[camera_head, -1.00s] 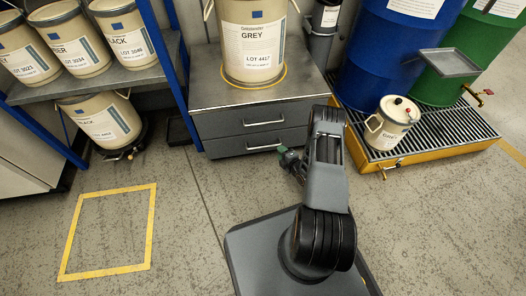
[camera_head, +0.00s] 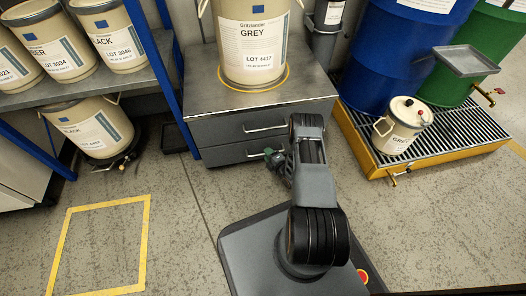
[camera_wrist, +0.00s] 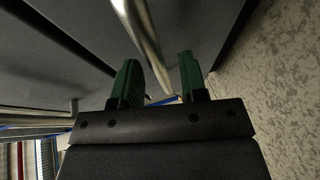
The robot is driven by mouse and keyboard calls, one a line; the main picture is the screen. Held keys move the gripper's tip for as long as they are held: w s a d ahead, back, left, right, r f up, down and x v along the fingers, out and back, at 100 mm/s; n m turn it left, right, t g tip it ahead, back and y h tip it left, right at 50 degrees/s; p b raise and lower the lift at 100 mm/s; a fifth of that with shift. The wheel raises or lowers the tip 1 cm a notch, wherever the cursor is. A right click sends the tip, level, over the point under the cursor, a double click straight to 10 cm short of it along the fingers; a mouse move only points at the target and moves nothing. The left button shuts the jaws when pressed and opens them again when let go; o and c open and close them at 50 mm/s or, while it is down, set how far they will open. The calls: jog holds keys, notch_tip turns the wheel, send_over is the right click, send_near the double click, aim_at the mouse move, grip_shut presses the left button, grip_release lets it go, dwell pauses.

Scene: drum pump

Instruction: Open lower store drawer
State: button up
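The grey cabinet has two drawers. The upper drawer (camera_head: 225,130) and the lower drawer (camera_head: 225,154) both look shut. The lower drawer's bar handle (camera_head: 254,154) is partly hidden by my gripper (camera_head: 272,158), which is at the lower drawer's front. In the wrist view my gripper (camera_wrist: 158,80) has two green fingers, apart. A shiny metal handle bar (camera_wrist: 143,35) runs down from the top edge into the gap between them. No finger is seen closed on the bar; whether either touches it I cannot tell.
A large GREY drum (camera_head: 252,45) stands on the cabinet top. To the right, a small GREY pail (camera_head: 402,128) sits on a yellow-edged grated pallet (camera_head: 455,145). A blue rack post (camera_head: 181,95) stands left of the cabinet. Floor at front left is clear.

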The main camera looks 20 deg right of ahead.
jog(key=shift+x, duration=0.75)
jog(key=shift+c, duration=0.4)
grip_shut()
